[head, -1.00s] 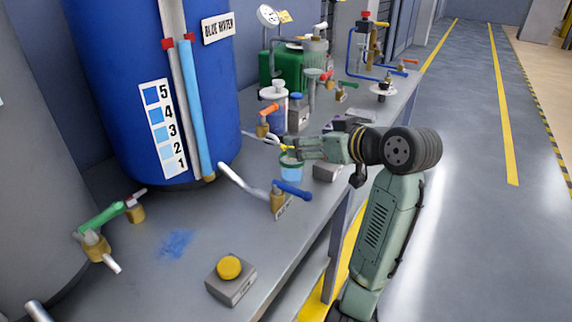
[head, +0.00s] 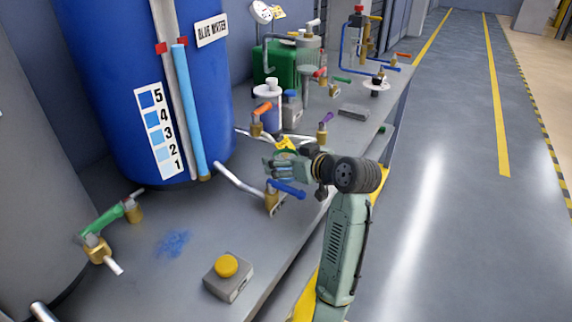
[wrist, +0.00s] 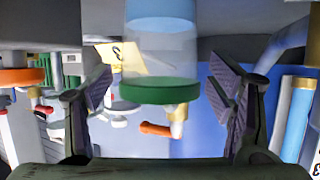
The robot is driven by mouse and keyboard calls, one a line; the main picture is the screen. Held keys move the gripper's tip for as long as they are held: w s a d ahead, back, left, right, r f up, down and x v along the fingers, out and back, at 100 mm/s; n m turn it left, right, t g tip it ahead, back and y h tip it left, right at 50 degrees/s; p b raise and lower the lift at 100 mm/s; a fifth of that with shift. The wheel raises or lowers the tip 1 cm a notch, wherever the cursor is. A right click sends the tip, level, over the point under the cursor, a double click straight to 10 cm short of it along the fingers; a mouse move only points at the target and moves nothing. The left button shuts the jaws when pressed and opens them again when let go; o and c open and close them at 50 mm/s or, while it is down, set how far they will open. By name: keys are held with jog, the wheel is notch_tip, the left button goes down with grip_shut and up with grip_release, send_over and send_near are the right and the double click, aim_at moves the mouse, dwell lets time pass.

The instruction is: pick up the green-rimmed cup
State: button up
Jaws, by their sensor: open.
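The green-rimmed cup (wrist: 161,91) is clear, with blue in it. The wrist view shows it upside down, centred between my gripper's (wrist: 162,82) two fingers, with a gap on each side. I cannot tell how deep it sits between them. In the head view my gripper (head: 271,167) is low over the bench at the cup's place and hides nearly all of the cup. My gripper is open and its fingers do not appear to touch the cup.
A blue-handled valve (head: 286,188) stands close in front of my gripper. An orange-handled valve (head: 262,110) and a purple-handled valve (head: 325,124) stand behind it. The big blue tank (head: 150,80) is at the left. A yellow button box (head: 228,268) sits at the front.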

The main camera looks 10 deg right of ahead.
jog(key=shift+c, duration=0.2)
jog(key=c, duration=1.2)
